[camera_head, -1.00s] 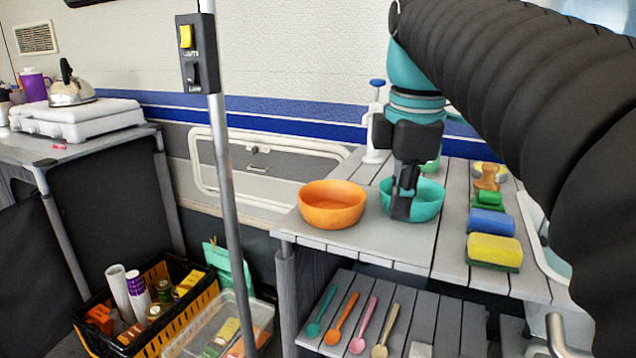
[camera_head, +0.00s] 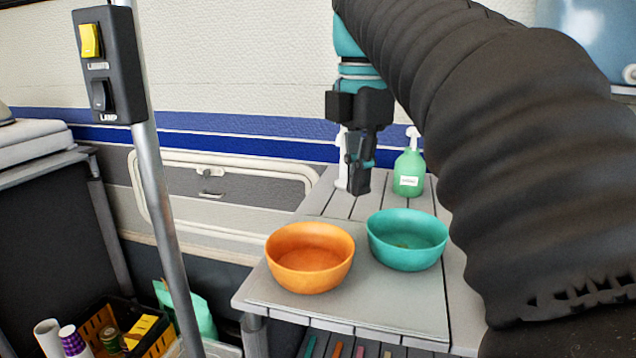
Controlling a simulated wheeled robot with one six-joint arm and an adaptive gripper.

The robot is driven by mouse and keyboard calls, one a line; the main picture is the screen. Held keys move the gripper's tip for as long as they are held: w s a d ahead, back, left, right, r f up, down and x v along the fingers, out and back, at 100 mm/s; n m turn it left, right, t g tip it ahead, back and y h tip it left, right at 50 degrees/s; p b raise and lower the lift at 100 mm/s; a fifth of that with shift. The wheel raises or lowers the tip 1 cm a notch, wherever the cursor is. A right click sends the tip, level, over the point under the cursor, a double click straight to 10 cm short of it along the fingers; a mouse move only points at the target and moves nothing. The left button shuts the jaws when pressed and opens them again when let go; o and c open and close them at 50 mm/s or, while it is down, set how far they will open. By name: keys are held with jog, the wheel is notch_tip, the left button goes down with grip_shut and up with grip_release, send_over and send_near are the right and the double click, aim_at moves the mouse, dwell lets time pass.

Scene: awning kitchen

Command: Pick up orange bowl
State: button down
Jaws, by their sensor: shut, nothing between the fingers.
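The orange bowl (camera_head: 310,262) stands upright and empty near the front left corner of the grey slatted table (camera_head: 390,305). My gripper (camera_head: 359,188) points down, shut and empty. In the picture it is above and behind the two bowls, in front of a white bottle that it partly hides. It touches neither bowl.
A green pump bottle (camera_head: 409,170) stands behind the teal bowl. A metal pole (camera_head: 163,190) with a switch box (camera_head: 108,65) rises left of the table. A crate (camera_head: 120,335) sits low at the left. My arm hides the table's right side.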

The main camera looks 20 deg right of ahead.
notch_tip(320, 180, down, 8)
jog(key=shift+f+b, duration=0.1)
jog(key=shift+b, duration=0.65)
